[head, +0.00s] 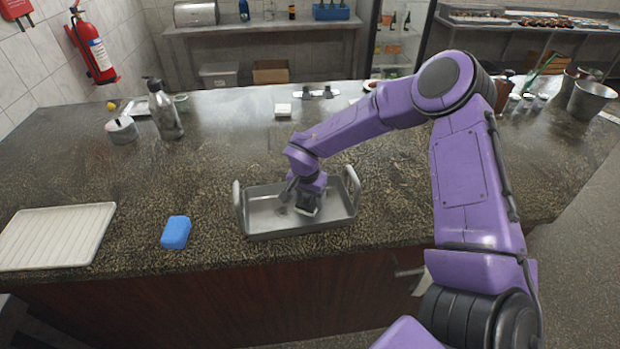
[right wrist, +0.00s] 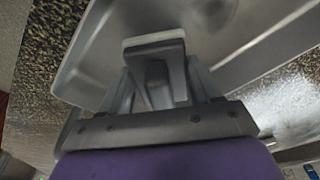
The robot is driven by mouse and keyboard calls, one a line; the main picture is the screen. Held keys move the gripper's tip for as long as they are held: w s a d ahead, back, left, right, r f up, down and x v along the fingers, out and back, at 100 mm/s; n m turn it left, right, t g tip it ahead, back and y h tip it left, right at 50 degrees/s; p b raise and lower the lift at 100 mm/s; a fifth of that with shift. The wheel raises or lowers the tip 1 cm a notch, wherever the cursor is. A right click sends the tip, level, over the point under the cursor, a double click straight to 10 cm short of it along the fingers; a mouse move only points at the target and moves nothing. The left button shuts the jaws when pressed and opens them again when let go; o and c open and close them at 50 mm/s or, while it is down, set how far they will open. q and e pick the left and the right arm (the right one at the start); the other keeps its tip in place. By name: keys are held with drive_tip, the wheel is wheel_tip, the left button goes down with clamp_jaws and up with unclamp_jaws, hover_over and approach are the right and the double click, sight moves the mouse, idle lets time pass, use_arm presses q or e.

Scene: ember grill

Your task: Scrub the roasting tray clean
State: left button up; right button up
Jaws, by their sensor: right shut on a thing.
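The roasting tray (head: 262,221), grey metal with two upright pale handles, stands on the counter in the middle of the head view. Its inside also shows in the right wrist view (right wrist: 95,65), with a blurred darker patch on the floor. My right gripper (head: 305,203) reaches down inside the tray. It is shut on a grey scrubber with a pale edge (right wrist: 153,40), which is at or close to the tray floor; contact is hard to tell. A blue sponge (head: 176,232) lies on the counter left of the tray. My left gripper is not in view.
A white ribbed drying board (head: 55,236) lies at the left front edge. A metal bottle (head: 165,112) and a round canister (head: 121,130) stand at the back left. A small white block (head: 283,110) lies behind the tray. Metal pots (head: 590,100) stand at right.

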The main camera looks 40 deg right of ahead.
wheel_tip(320, 180, up, 2)
drive_tip(key=shift+w+a+r, duration=0.1)
drive_tip(key=shift+a, duration=0.05)
drive_tip(key=shift+r, duration=1.75)
drive_tip(key=shift+f, duration=0.1)
